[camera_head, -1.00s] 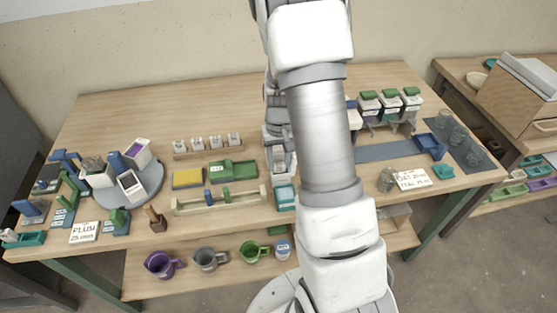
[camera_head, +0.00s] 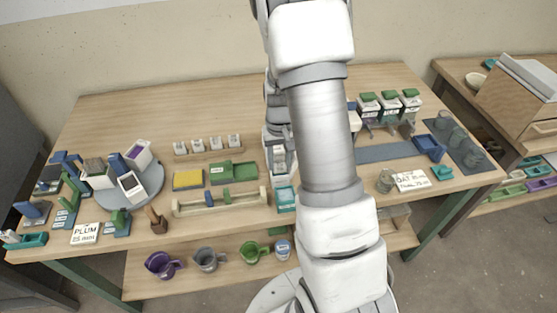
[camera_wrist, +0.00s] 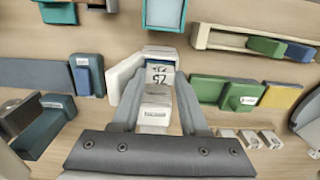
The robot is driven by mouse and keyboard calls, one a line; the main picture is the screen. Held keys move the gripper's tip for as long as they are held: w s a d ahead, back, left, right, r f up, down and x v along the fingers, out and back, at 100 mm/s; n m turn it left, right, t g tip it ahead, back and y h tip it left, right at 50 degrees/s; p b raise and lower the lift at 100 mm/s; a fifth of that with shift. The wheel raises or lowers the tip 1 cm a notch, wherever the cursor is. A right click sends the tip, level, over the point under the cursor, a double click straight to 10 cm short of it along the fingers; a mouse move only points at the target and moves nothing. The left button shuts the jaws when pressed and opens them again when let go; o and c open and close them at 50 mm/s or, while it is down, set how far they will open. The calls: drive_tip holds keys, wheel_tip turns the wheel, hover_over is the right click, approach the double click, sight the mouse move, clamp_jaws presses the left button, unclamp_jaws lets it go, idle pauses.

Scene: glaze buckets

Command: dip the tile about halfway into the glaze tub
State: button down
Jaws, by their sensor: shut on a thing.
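My gripper (camera_wrist: 158,112) is shut on a small pale labelled piece (camera_wrist: 155,116), which I take to be the tile. Its lower part is hard to make out. A white box-like thing with an upside-down label (camera_wrist: 158,76) stands just beyond the fingertips in the wrist view; I cannot tell whether the tile touches it. In the head view my arm hides most of this spot. White tubs stand on the round grey turntable at the left; one shows a purple face (camera_head: 136,150). A card reading PLUM (camera_head: 86,233) lies in front of them.
A wooden rail (camera_head: 240,200) with green and blue pieces and a green block (camera_head: 233,171) stand left of my arm. A teal-and-white box (camera_head: 285,198) is near the front edge. Lidded jars (camera_head: 390,104) and glasses stand at the right. The back left tabletop is clear.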

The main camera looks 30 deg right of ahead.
drive_tip(key=shift+d+r+p, duration=0.2)
drive_tip(key=shift+r+p, duration=0.25)
drive_tip(key=shift+r, duration=0.4)
drive_tip(key=shift+d+r+p, duration=0.15)
drive_tip(key=shift+r+p, duration=0.25)
drive_tip(key=shift+r, duration=0.4)
drive_tip(key=shift+a+r+p, duration=0.1)
drive_tip(key=shift+r+p, duration=0.2)
drive_tip(key=shift+r, duration=0.1)
drive_tip(key=shift+w+a, duration=0.1)
drive_tip(key=shift+a, duration=0.05)
drive_tip(key=shift+r+p, duration=1)
drive_tip(key=shift+r, duration=0.55)
